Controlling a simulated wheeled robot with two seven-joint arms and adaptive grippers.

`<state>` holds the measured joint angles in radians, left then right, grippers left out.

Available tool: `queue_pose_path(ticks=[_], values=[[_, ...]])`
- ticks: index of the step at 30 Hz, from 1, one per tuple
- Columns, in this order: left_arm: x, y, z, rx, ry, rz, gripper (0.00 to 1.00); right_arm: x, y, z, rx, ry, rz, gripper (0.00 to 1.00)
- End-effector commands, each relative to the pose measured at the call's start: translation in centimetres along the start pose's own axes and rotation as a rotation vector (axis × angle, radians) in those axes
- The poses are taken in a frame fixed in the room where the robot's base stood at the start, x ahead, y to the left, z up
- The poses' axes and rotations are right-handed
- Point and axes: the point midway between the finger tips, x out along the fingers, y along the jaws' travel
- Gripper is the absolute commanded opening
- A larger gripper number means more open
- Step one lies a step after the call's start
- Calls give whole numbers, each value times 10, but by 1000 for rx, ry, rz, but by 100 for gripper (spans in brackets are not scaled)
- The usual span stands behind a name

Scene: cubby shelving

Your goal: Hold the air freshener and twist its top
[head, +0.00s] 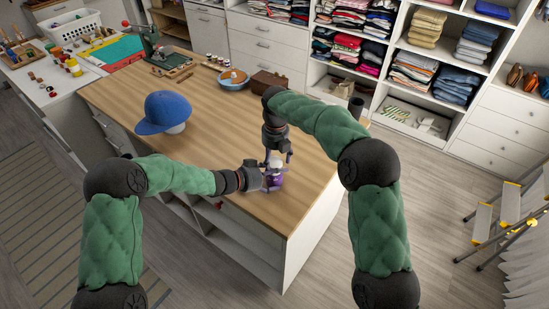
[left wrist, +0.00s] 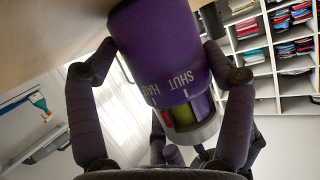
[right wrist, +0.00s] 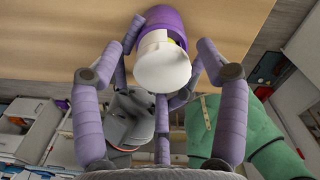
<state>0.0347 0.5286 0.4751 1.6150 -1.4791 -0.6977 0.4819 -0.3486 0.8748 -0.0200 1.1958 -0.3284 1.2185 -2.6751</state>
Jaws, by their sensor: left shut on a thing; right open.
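The air freshener is a purple container (head: 273,182) near the front edge of the wooden worktop, with a white rounded top that shows in the right wrist view (right wrist: 163,66). In the left wrist view its purple body (left wrist: 160,45) carries the words "SHUT" and "HALF", with coloured windows near its top. My left gripper (head: 270,178) is shut on the body from the left side. My right gripper (head: 276,160) points down from above. In the right wrist view its open fingers (right wrist: 170,42) stand on either side of the white top; I cannot tell whether they touch it.
A blue cap (head: 163,111) stands on the worktop (head: 215,150) to the left. A blue bowl (head: 233,79), a brown box (head: 268,82) and a dark green press (head: 160,50) are farther back. A yellow step ladder (head: 505,212) stands on the floor at right. The worktop's middle is clear.

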Motion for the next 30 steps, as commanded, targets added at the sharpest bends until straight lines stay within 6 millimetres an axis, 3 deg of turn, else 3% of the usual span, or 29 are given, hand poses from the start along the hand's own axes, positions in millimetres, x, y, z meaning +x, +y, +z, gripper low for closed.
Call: queue_pose_path(ticks=[7, 21, 30], values=[[0, -1, 0, -1, -1, -3, 42, -11, 1, -1, -1, 2, 0, 78], [0, -1, 0, -1, -1, -2, 42, -71, 1, 0, 0, -1, 0, 78], [0, -1, 0, -1, 0, -2, 42, -80, 0, 0, 0, 0, 0, 78]])
